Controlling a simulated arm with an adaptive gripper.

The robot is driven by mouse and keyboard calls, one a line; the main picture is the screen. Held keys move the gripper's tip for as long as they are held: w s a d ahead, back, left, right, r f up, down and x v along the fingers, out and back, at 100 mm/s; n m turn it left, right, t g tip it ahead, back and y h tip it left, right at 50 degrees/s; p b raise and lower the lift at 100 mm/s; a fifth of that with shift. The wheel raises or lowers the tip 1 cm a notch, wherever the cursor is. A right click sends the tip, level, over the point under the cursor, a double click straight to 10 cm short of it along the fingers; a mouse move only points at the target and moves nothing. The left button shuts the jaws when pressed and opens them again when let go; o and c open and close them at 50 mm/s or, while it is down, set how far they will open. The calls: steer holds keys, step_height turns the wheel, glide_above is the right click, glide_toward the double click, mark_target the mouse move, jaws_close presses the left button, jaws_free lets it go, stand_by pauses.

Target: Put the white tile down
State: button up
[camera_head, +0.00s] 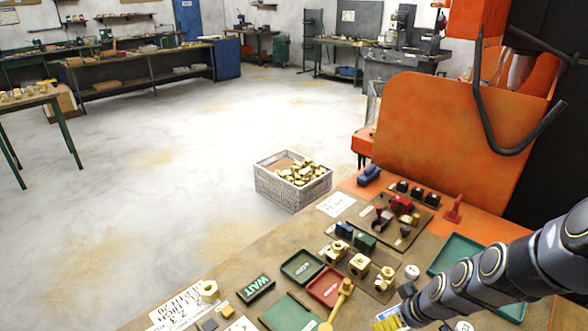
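My arm reaches in from the right edge, and the dark end near my gripper (418,312) is low in the picture, close to the bench (225,268). The fingers cannot be made out, so I cannot tell if they are open or shut. A small pale piece (464,326) shows at the bottom edge beside the arm; I cannot tell whether it is the white tile. A yellow and white item (389,319) lies just left of the arm's end. No white tile can be identified for certain.
On the bench are a red tray (326,289), dark green trays (302,266), a black WAIT sign (256,289), a yellow-handled tool (340,303) and several brass parts (359,265). A grey crate of brass pieces (271,188) stands beyond. An orange machine panel (450,140) rises at right.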

steer(key=w+a+r+m+h, duration=0.2)
steer(key=w+a+r+m, duration=0.2)
steer(key=w+a+r, duration=0.55)
glide_above(362, 328)
step_height(362, 328, down, 17)
steer(key=shift+m, duration=0.3)
steer(key=shift+s+f, duration=0.15)
steer(key=shift+f, duration=1.35)
steer(key=shift+s+f, duration=0.15)
steer(key=shift+f, duration=1.3)
steer(key=shift+s+f, duration=0.15)
steer(key=shift+f, duration=1.35)
steer(key=o, duration=1.1)
steer(key=shift+f, duration=0.1)
